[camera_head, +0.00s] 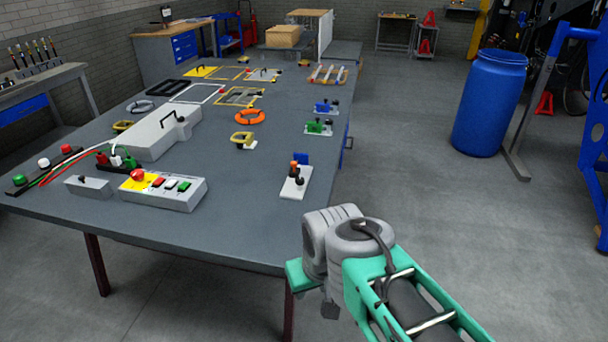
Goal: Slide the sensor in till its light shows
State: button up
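I cannot pick out a sensor for certain, and I see no lit sensor light. Near the table's right edge stands a white plate (297,182) with an upright black and orange part (294,171) and a blue block (303,158) behind it. Behind that are a small green fixture (318,127) and a small blue fixture (326,107), both with dark parts on them. My arm, with grey joints and a teal link, reaches in from the lower right, just off the table's near right corner. Its gripper end is hidden, so its fingers do not show.
The grey table (240,225) also holds a control box (165,192) with coloured buttons, a grey case (160,133), an orange ring (250,117), and a yellow part (242,140). A blue barrel (490,103) stands at right. The floor between is clear.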

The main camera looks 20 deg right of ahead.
aim_at(294, 172)
jog(key=z, duration=0.3)
jog(key=i, duration=0.95)
